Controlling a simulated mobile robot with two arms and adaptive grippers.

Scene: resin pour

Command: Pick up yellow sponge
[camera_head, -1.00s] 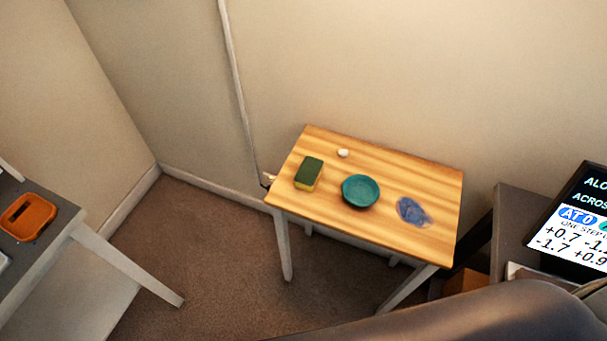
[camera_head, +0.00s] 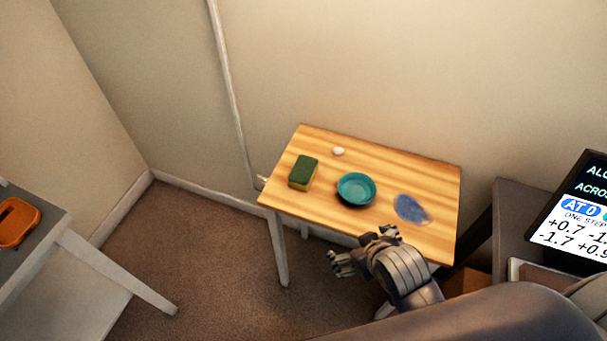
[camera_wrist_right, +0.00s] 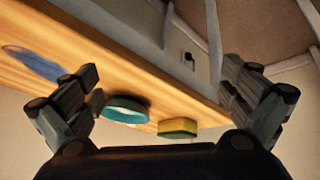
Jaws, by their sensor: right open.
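The yellow sponge (camera_head: 303,172) with a dark green top lies on the left part of the small wooden table (camera_head: 420,165). It also shows in the right wrist view (camera_wrist_right: 178,128), beyond my fingers and right of the teal bowl. My right gripper (camera_head: 358,252) is at the table's front edge, to the right of and nearer than the sponge, and apart from it. In the right wrist view its two fingers (camera_wrist_right: 165,88) are spread wide with nothing between them. My left gripper is not in view.
A teal bowl (camera_head: 356,189) stands just right of the sponge. A blue patch (camera_head: 411,209) lies farther right, and a small white object (camera_head: 338,151) lies behind. A monitor (camera_head: 580,215) stands at the right. An orange container (camera_head: 17,222) sits on another table at the left.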

